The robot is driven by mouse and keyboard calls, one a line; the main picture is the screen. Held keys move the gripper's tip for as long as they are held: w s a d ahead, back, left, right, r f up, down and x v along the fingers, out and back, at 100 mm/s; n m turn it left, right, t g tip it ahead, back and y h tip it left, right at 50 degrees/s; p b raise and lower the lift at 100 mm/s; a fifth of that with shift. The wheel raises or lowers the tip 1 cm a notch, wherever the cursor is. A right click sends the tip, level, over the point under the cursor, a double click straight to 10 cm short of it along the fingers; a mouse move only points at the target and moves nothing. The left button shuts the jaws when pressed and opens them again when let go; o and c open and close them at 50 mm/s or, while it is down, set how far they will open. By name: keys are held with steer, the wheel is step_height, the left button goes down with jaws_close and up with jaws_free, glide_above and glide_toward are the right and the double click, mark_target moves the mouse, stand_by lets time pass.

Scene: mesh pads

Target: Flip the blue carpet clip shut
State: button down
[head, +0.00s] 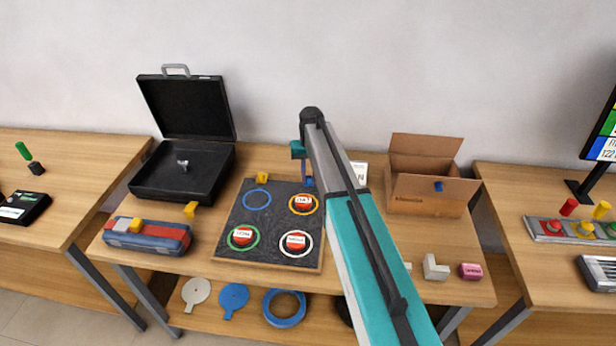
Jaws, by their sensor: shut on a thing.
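The blue carpet clip (308,183) shows as a small blue piece at the back edge of the dark grey mat (276,205), right of centre. My gripper (305,170) is over it, pointing down, and is shut on it. My arm and the gripper body hide most of the clip, so its flap angle cannot be told. A yellow clip (262,177) stands at the same back edge, to the left.
The mat bears coloured rings and red buttons (297,242). An open black case (185,170) and a red-and-blue toolbox (147,236) are to the left. An open cardboard box (425,192) stands to the right. My arm crosses the table's right half.

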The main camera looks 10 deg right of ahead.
steer(key=shift+s+f+t+b, duration=0.35)
steer(key=shift+t+b, duration=0.15)
steer(key=shift+b, duration=0.45)
steer(key=shift+a+b, duration=0.1)
steer(key=shift+b, duration=0.2)
steer(key=shift+w, duration=0.1)
steer(key=shift+r, duration=0.1)
steer(key=c, duration=1.6)
jaws_free()
steer(key=shift+o, duration=0.2)
steer(key=shift+r, duration=0.1)
step_height(320, 180, up, 13)
steer(key=s+b, duration=0.2)
steer(key=b, duration=0.1)
steer(key=shift+r, duration=0.2)
steer(key=shift+s+a, duration=0.1)
steer(key=shift+s, duration=0.05)
